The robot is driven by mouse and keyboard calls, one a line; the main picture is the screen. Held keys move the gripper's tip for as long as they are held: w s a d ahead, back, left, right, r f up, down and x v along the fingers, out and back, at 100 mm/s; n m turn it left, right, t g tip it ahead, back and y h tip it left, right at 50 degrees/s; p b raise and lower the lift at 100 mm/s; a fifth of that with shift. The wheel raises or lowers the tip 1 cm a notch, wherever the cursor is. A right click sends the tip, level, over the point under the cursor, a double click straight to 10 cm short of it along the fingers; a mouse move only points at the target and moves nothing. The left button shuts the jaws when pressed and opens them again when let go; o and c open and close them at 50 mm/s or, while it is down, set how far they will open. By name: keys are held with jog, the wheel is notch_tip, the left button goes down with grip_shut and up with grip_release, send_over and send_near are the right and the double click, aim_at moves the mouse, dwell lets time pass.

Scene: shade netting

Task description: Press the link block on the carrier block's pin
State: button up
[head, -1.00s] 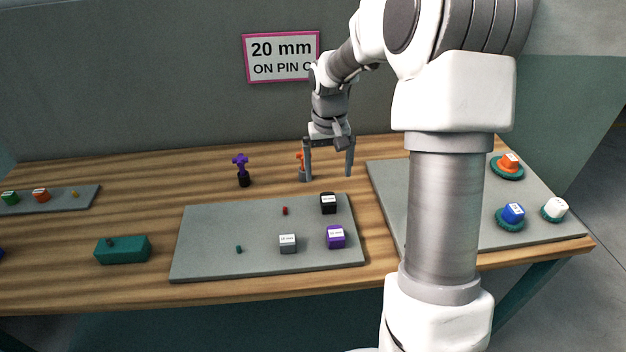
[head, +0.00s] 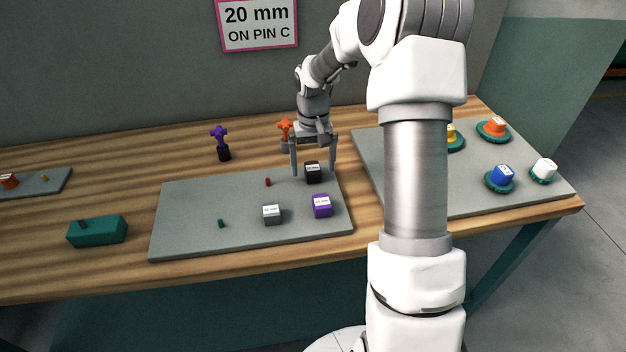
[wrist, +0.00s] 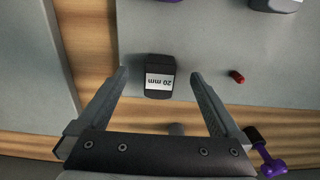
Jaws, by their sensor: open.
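A black block (head: 313,174) with a white label sits at the back right of the middle grey mat (head: 190,235). In the wrist view this block (wrist: 159,78) reads "20 mm" and lies between my fingertips. My gripper (head: 313,170) is open, one finger on each side of the black block; I see no contact. The gripper also fills the lower wrist view (wrist: 160,77). A grey block (head: 272,215) and a purple block (head: 322,206), both labelled, stand nearer the front. A teal block (head: 98,233) with a short pin on top, seemingly the carrier, stands left of the mat.
A sign (head: 257,22) reads "20 mm ON PIN C". A red peg (head: 268,182) and a teal peg (head: 221,223) are on the mat. Purple (head: 219,137) and orange (head: 285,129) knobbed pieces stand behind. The right mat (head: 530,190) holds several blocks on round bases.

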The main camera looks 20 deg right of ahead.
notch_tip(320, 180, down, 2)
jog(key=shift+b, duration=0.35)
grip_shut()
dwell(0.6)
jog(key=shift+r, duration=0.1)
